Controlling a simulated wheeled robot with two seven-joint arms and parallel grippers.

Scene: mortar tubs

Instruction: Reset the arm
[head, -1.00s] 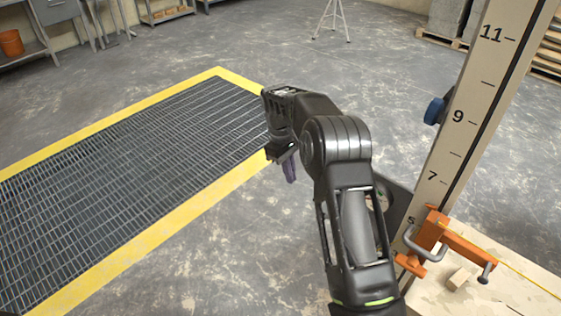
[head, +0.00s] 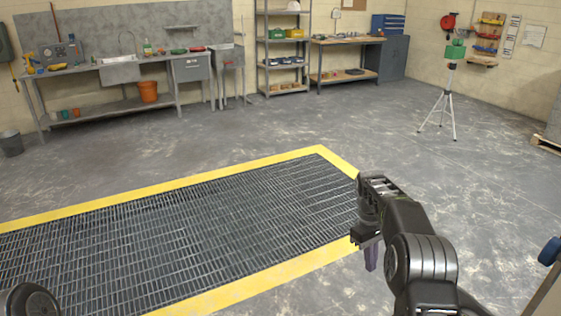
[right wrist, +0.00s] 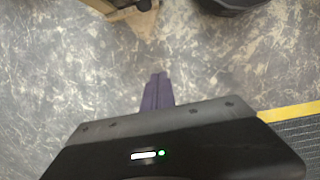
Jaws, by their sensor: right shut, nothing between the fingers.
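My right arm comes in from the lower right of the head view. Its gripper (head: 371,256) points down over the floor, just beside the yellow border at the right end of the floor grate. Its purple fingers are shut with nothing between them. In the right wrist view the same fingers (right wrist: 157,92) lie together over bare grey floor. A dark rounded part at the lower left corner of the head view looks like part of my left arm. My left gripper is not in view.
The yellow-edged floor grate (head: 190,232) fills the middle left. A workbench with a sink (head: 120,72), a shelf rack (head: 284,50) and a tripod (head: 447,98) stand farther back. A blue knob (head: 549,251) shows at the right edge. Open concrete floor lies between.

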